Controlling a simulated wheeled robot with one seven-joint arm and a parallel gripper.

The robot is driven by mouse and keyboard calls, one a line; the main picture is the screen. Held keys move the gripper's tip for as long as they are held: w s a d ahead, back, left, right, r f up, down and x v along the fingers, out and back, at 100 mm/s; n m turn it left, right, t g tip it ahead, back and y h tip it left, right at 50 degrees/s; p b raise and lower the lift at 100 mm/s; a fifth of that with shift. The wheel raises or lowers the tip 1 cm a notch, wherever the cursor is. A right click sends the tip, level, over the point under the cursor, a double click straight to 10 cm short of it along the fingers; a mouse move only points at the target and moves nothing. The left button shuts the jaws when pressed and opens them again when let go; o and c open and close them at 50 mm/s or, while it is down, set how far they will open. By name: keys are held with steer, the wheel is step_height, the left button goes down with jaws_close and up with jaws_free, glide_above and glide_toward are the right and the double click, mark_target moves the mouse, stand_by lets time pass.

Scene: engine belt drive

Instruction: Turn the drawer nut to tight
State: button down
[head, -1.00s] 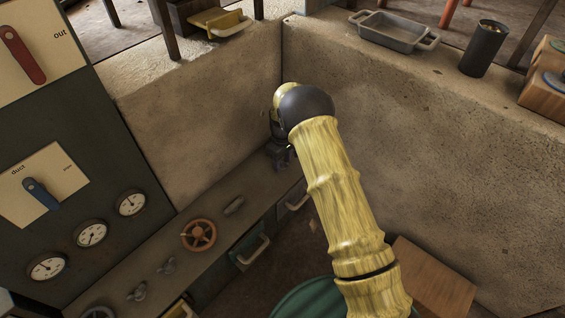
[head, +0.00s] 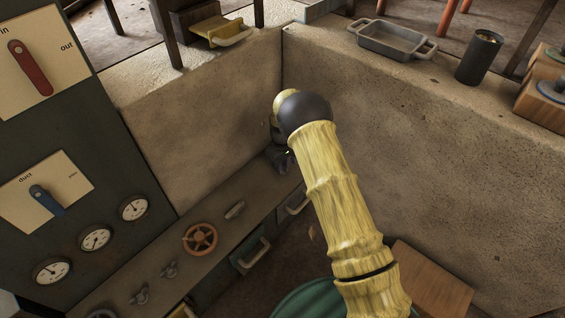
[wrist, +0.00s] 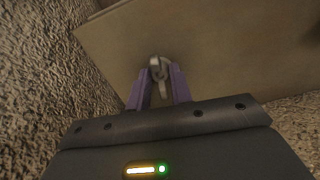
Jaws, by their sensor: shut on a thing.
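The drawer nut (wrist: 158,70) is a small grey metal wing nut on the tan-brown counter (wrist: 215,45). In the wrist view it stands between the two purple fingers of my gripper (wrist: 160,88), which is shut on it. In the head view my gripper (head: 283,162) is at the far end of the counter, near the wall corner. My yellow arm and its dark joint cover part of that spot, and the nut cannot be made out there.
Along the counter lie a grey handle-like piece (head: 235,210), an orange handwheel (head: 200,239) and wing nuts (head: 170,270). Drawer handles (head: 257,256) stick out below. A dark panel with gauges (head: 95,238) stands left. Stone walls (head: 430,140) enclose the corner.

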steer(key=m+p, duration=0.1)
steer(key=p, duration=0.1)
steer(key=m+p, duration=0.1)
steer(key=m, duration=0.1)
steer(key=shift+r+p, duration=0.25)
steer(key=shift+p, duration=0.1)
steer(key=m+p, duration=0.3)
steer(key=m, duration=0.1)
steer(key=shift+f+m, duration=0.1)
steer(key=shift+m, duration=0.3)
steer(key=m+p, duration=0.2)
steer(key=m, duration=0.2)
steer(key=shift+f, duration=0.1)
steer(key=m, duration=0.4)
steer(key=shift+d+m+p, duration=0.1)
steer(key=shift+m+p, duration=0.3)
steer(key=c, duration=1.3)
jaws_free()
steer(key=shift+o, duration=0.2)
